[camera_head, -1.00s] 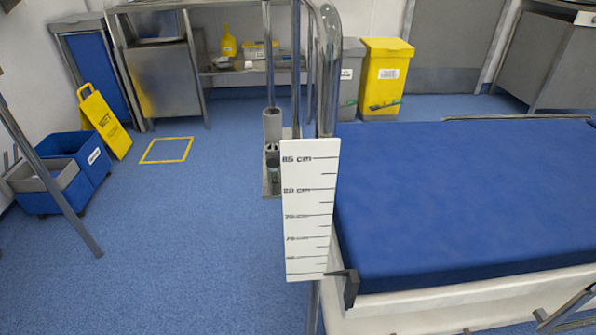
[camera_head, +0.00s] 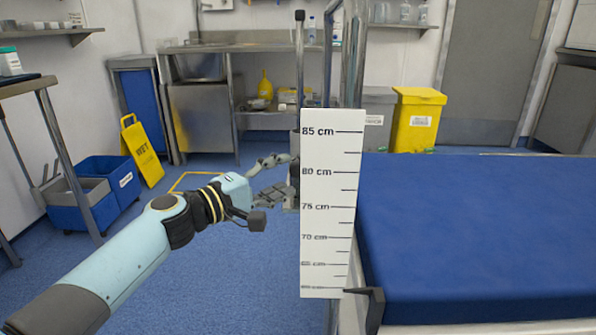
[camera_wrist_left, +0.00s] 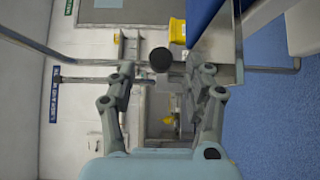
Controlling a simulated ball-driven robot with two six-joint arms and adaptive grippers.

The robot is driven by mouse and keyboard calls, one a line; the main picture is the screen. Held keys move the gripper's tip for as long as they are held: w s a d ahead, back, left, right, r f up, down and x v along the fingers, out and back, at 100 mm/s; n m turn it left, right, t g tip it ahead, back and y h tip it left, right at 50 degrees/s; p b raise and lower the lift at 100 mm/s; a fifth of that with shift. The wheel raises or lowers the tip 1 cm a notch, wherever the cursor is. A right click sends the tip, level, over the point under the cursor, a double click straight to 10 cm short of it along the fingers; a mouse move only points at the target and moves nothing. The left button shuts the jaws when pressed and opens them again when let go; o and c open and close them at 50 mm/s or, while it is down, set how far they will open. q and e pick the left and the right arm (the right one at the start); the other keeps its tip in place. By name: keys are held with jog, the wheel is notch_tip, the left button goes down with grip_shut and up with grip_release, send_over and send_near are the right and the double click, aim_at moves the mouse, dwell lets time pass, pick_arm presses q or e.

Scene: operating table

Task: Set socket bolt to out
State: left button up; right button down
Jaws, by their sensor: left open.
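My left gripper (camera_head: 289,178) reaches in from the left in the head view. Its two fingers are spread, one above the other, and their tips are at the grey socket (camera_head: 294,143) on the bed's side, partly behind the white height scale (camera_head: 331,215). In the left wrist view the open fingers (camera_wrist_left: 164,72) stand on both sides of a dark round knob (camera_wrist_left: 160,59), which seems to be the socket bolt's end. I see no finger closed on it. How far the bolt sticks out cannot be told. My right gripper is not in view.
The operating table with its blue mattress (camera_head: 490,235) fills the right side. A metal pole (camera_head: 299,65) rises above the socket. A yellow wet-floor sign (camera_head: 142,150) and blue buckets (camera_head: 108,185) stand at the left. The blue floor between is mostly clear.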

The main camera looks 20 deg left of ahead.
aim_at(291, 172)
pick_arm(q)
jog(key=shift+x, duration=2.35)
jog(key=shift+c, duration=0.4)
jog(key=shift+f, duration=0.1)
grip_shut()
